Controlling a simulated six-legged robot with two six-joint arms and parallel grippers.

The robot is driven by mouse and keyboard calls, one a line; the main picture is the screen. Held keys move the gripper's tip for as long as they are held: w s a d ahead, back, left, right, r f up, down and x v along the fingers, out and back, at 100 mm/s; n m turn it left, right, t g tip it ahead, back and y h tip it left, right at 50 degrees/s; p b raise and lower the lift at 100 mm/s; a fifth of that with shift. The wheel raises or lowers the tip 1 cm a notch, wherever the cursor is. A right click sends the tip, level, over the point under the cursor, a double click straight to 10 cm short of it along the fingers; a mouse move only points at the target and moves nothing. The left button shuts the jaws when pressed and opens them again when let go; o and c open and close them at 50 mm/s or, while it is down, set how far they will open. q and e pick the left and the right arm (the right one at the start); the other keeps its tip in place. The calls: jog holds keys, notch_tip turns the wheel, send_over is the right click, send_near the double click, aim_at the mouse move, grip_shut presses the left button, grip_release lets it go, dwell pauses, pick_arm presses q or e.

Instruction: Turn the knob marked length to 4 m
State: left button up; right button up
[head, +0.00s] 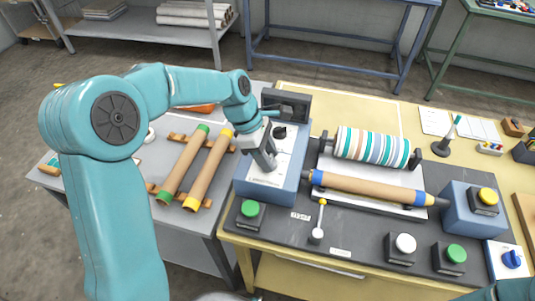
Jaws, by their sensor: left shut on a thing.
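A blue-grey control box (243,188) with a pale top panel (286,160) stands at the left end of the yellow bench. My left gripper (266,163) reaches down onto this panel and is shut on a knob there, which the fingers hide. A second black knob (280,132) sits farther back on the same panel, apart from the fingers. The panel markings are too small to read, so I cannot tell which knob is marked length or where its pointer stands. My right gripper is out of view.
A striped roll (372,146) and a brown cardboard roll (375,187) lie right of the box. A green button (250,209), a small lever (318,232), a white button (405,243) and a blue knob (512,259) line the front. Two tubes (208,170) lie on the left table.

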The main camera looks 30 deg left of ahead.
pick_arm(q)
jog(key=shift+r+m+g+p, duration=0.2)
jog(key=shift+m+g+p, duration=0.2)
jog(key=shift+m+p, duration=0.55)
jog(key=m+g+p, duration=0.1)
jog(key=m+p, duration=0.1)
jog(key=m, duration=0.1)
jog(key=shift+w+m, duration=0.15)
jog(key=shift+m, duration=0.1)
jog(key=m+g+p, duration=0.1)
jog(key=m+p, duration=0.1)
jog(key=m, duration=0.1)
jog(key=shift+w+g+y, duration=0.1)
jog(key=shift+g+y, duration=0.2)
jog(key=shift+w+m+g+y+p, duration=0.1)
jog(key=shift+m+g+y+p, duration=0.3)
jog(key=shift+m, duration=1.2)
jog(key=o, duration=1.1)
jog(key=shift+f, duration=0.1)
